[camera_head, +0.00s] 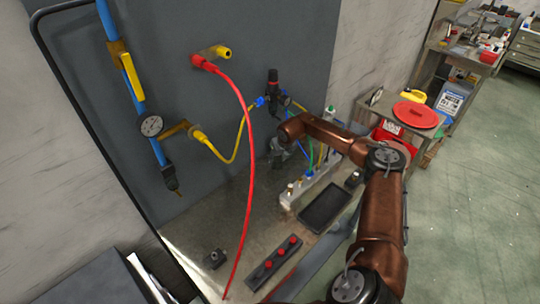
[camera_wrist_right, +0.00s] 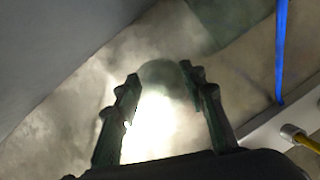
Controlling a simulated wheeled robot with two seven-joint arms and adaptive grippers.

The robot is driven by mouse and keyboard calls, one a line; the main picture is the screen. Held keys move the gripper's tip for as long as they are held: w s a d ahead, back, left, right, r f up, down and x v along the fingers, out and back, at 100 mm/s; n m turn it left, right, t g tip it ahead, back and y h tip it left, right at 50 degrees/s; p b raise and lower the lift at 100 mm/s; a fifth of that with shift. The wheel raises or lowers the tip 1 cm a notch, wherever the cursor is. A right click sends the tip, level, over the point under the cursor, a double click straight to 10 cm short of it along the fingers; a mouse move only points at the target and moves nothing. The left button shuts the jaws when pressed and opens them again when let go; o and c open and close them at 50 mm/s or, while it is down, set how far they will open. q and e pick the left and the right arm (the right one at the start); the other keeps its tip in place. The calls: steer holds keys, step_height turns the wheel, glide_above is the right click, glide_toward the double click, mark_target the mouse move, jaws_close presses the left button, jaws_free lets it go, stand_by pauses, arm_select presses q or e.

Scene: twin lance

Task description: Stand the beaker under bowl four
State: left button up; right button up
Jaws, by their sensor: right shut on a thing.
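My right gripper (camera_head: 278,152) is near the wall panel, above the bench, largely hidden behind its own arm in the head view. In the right wrist view its two fingers (camera_wrist_right: 160,85) stand apart with a faint, rounded, see-through thing between the tips. This looks like the beaker (camera_wrist_right: 161,72), held by the fingers; its outline is hard to make out against the bright glare. A black regulator with a red knob (camera_head: 272,88) is on the panel just above the gripper. I cannot tell which part is bowl four. My left gripper is out of view.
A pale manifold block (camera_head: 303,191) with coloured hoses stands right of the gripper, beside a black tray (camera_head: 325,208). A red hose (camera_head: 251,150) hangs across the panel's front. A strip with red knobs (camera_head: 274,263) lies at the front of the bench.

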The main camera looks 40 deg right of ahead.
steer(key=shift+w+d, duration=0.35)
steer(key=shift+w, duration=0.55)
steer(key=w, duration=0.2)
steer(key=w+f, duration=0.1)
steer(key=shift+d, duration=0.5)
steer(key=shift+f, duration=0.1)
steer(key=shift+f, duration=0.15)
steer(key=o, duration=0.7)
steer(key=shift+o, duration=0.2)
